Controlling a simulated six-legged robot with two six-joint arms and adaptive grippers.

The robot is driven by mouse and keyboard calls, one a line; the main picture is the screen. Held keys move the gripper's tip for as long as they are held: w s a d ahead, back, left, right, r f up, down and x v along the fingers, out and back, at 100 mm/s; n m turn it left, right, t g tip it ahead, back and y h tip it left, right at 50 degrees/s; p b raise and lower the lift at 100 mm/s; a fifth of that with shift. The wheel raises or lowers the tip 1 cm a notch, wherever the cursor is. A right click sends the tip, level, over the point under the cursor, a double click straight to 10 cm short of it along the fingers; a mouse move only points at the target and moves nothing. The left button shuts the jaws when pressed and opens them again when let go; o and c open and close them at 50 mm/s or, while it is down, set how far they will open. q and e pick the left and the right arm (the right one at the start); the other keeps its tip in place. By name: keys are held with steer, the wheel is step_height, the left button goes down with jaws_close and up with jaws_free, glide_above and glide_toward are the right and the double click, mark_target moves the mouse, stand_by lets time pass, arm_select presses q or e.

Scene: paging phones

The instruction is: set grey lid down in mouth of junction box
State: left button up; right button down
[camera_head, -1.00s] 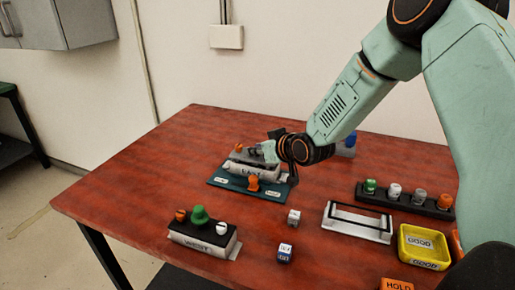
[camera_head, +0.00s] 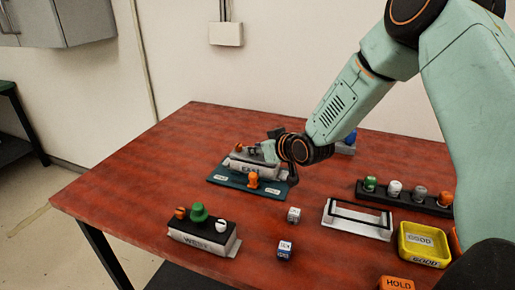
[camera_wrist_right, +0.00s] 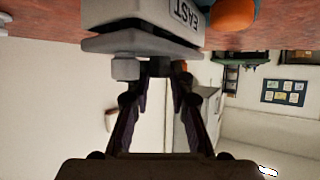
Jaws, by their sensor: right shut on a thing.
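The junction box (camera_head: 245,169), marked EAST, stands on a dark green mat (camera_head: 222,182) at the back middle of the table. The grey lid (camera_wrist_right: 140,46) lies against the box's mouth in the wrist view, where the box (camera_wrist_right: 145,14) shows upside down. A small gap or tilt there cannot be told. My right gripper (camera_head: 268,150) is over the box's right end in the head view. In the wrist view its fingers (camera_wrist_right: 157,72) are shut at a small dark grip on the lid, beside a pale knob (camera_wrist_right: 125,68). My left gripper is not in view.
An orange knob (camera_head: 253,180) stands on the mat's front. The table's left side is bare.

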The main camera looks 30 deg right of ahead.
steer(key=shift+f, duration=0.2)
stand_by(0.3)
steer(key=c, duration=1.1)
jaws_free()
steer(key=shift+o, duration=0.3)
steer(key=shift+o, duration=1.3)
steer(key=shift+r, duration=0.1)
steer(key=shift+r+p, duration=2.85)
steer(key=shift+r, duration=0.2)
